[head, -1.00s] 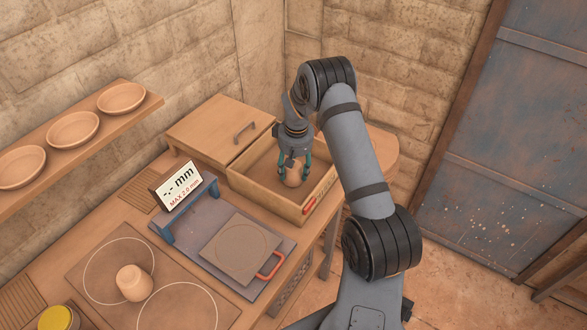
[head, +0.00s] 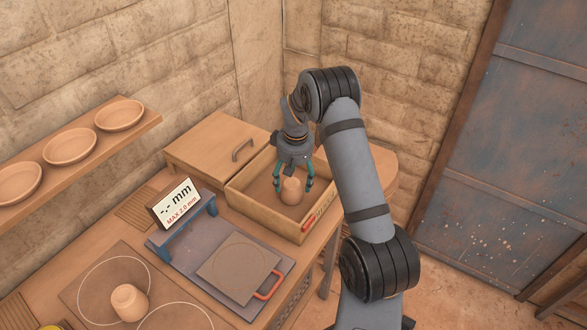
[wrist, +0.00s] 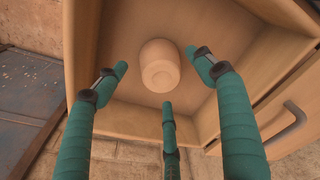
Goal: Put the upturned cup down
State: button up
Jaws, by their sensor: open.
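A tan clay cup (head: 292,190) stands upside down on the floor of an open wooden drawer (head: 321,213). In the wrist view the cup (wrist: 160,68) shows its base, with the drawer floor around it. My gripper (head: 293,182) is over the drawer with its teal fingers spread. In the wrist view the fingers of my gripper (wrist: 164,82) are wide apart around the cup, with visible gaps between them and it. A second tan cup (head: 129,302) sits upside down on the bench, on a mat with drawn circles.
A gauge with a display (head: 178,204) and a square plate with a red handle (head: 238,268) stand left of the drawer. A closed wooden box with a handle (head: 222,147) is behind it. A shelf (head: 78,165) holds bowls.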

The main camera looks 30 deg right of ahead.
aim_at(292, 183)
notch_tip(292, 183, up, 8)
jog(key=s+b, duration=0.1)
jog(key=shift+r, duration=0.2)
jog(key=shift+f, duration=0.1)
jog(key=f+p, duration=0.1)
jog(key=f, duration=0.2)
jog(key=f+p, duration=0.1)
jog(key=f, duration=0.3)
jog(key=w+f+p, duration=0.1)
jog(key=f, duration=0.3)
jog(key=shift+w+f, duration=0.1)
jog(key=shift+f, duration=0.1)
jog(key=shift+w, duration=0.25)
jog(key=shift+s+r+b, duration=0.1)
jog(key=shift+r+b, duration=0.75)
jog(key=shift+r, duration=1.2)
